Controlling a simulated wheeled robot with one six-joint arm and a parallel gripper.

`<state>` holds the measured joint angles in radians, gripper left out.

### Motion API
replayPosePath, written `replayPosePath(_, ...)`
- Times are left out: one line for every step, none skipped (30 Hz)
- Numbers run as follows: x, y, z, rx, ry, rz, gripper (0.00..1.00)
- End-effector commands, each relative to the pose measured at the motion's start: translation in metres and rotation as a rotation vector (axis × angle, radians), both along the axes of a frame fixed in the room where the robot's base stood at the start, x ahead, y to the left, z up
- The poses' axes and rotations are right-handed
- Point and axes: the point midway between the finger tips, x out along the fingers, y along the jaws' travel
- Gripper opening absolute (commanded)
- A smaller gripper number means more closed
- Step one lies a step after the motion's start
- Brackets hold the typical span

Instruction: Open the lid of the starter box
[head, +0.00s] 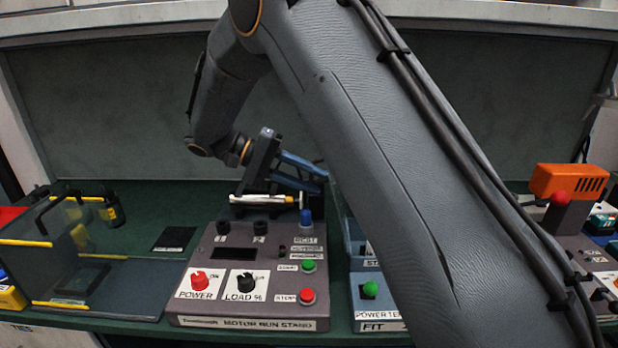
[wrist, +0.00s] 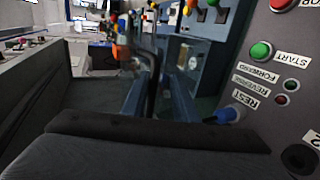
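A blue-grey box (head: 358,240) with a label that begins "STA" stands right of the motor run stand, and I take it for the starter box. My arm covers its right side, and I cannot make out its lid. My gripper (head: 308,175) is above and behind the motor run stand, up and left of this box, and points right. In the wrist view a dark grey body fills the bottom, and I see nothing clearly held.
The motor run stand (head: 235,258) has knobs and buttons. A white rod (head: 262,199) lies at its back edge. A clear case with yellow edges (head: 55,243) is at left. An orange device (head: 566,182) is at right. The green bench (head: 150,195) is partly free behind.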

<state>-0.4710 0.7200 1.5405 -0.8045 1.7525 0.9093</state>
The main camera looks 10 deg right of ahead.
Motion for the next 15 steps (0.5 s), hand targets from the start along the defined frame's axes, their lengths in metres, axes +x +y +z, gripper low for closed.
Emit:
replayPosePath(0.0004, 0.0072, -0.0008, -0.005, 0.000, 0.005, 0.28)
replayPosePath(0.0002, 0.0093, -0.0003, -0.007, 0.000, 0.006, 0.28)
replayPosePath(0.0002, 0.0107, 0.0004, -0.008, -0.001, 0.006, 0.28)
replayPosePath(0.0002, 0.0111, 0.0007, -0.007, -0.001, 0.006, 0.28)
replayPosePath(0.0003, 0.0110, 0.0008, -0.007, -0.002, 0.007, 0.28)
replayPosePath(0.0003, 0.0105, 0.0010, -0.007, -0.002, 0.007, 0.28)
replayPosePath(0.0003, 0.0100, 0.0011, -0.005, -0.002, 0.006, 0.28)
replayPosePath(0.0002, 0.0099, 0.0010, -0.005, -0.002, 0.006, 0.28)
replayPosePath(0.0003, 0.0099, 0.0009, -0.005, -0.001, 0.005, 0.28)
replayPosePath(0.0004, 0.0100, 0.0009, -0.006, -0.001, 0.005, 0.28)
replayPosePath(0.0004, 0.0100, 0.0009, -0.006, -0.001, 0.005, 0.28)
replayPosePath(0.0005, 0.0099, 0.0010, -0.007, -0.002, 0.005, 0.28)
replayPosePath(0.0005, 0.0098, 0.0011, -0.006, -0.002, 0.005, 0.28)
replayPosePath(0.0005, 0.0098, 0.0012, -0.006, -0.002, 0.005, 0.28)
replayPosePath(0.0006, 0.0097, 0.0013, -0.006, -0.002, 0.005, 0.28)
